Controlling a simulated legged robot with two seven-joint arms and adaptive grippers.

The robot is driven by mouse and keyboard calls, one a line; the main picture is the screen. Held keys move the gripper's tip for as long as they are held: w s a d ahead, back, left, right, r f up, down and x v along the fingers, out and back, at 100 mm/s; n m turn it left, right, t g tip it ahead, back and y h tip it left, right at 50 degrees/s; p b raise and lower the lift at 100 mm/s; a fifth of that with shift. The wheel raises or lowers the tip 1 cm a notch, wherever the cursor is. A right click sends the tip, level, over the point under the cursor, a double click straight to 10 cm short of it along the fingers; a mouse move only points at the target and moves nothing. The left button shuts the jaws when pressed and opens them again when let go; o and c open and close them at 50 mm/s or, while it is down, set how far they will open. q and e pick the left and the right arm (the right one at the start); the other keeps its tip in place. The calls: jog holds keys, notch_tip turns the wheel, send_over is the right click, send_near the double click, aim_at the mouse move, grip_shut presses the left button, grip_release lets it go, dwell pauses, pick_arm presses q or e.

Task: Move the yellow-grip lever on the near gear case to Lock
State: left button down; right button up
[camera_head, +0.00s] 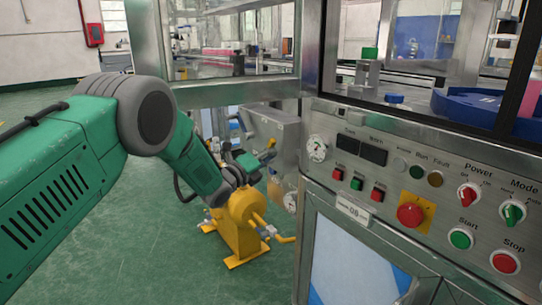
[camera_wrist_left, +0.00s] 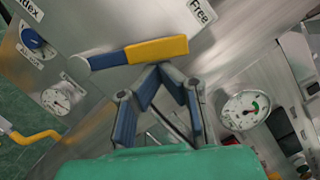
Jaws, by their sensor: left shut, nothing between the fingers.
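The lever with the yellow grip (camera_wrist_left: 157,50) crosses the upper middle of the left wrist view, on a grey metal case face (camera_wrist_left: 120,25). Its other part is blue, and the yellow end lies just below a plate marked "Free" (camera_wrist_left: 202,12). No Lock mark is readable. My left gripper (camera_wrist_left: 158,70) is shut and empty, its fingertips close below the yellow grip; I cannot tell if they touch it. In the head view the left gripper (camera_head: 246,164) is small beside the grey gear case (camera_head: 275,125), and a yellow lever tip (camera_head: 271,143) shows near it.
A blue knob (camera_wrist_left: 32,38) with an Index plate and a gauge (camera_wrist_left: 57,98) are left of the lever; another gauge (camera_wrist_left: 245,110) is at right. A yellow stand (camera_head: 238,235) is below the gripper. The control panel (camera_head: 400,165) fills the right.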

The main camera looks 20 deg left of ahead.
pick_arm(q)
jog(key=shift+w+a+r+n+p, duration=0.2)
jog(key=shift+r+n+p, duration=0.2)
jog(key=shift+n, duration=0.2)
jog(key=shift+w+a+r+n+y+p, duration=0.3)
jog(key=shift+a+r+n+y+p, duration=0.2)
jog(key=shift+n+p, duration=0.55)
jog(key=w+a+n, duration=0.1)
jog(key=w+a+n+g+p, duration=0.1)
jog(key=a+n, duration=0.1)
jog(key=shift+w+r, duration=0.1)
jog(key=shift+r, duration=0.3)
jog(key=shift+w+a+b, duration=0.3)
jog(key=shift+w+a, duration=0.45)
jog(key=shift+a, duration=0.05)
jog(key=shift+a+r, duration=0.1)
jog(key=shift+a, duration=0.1)
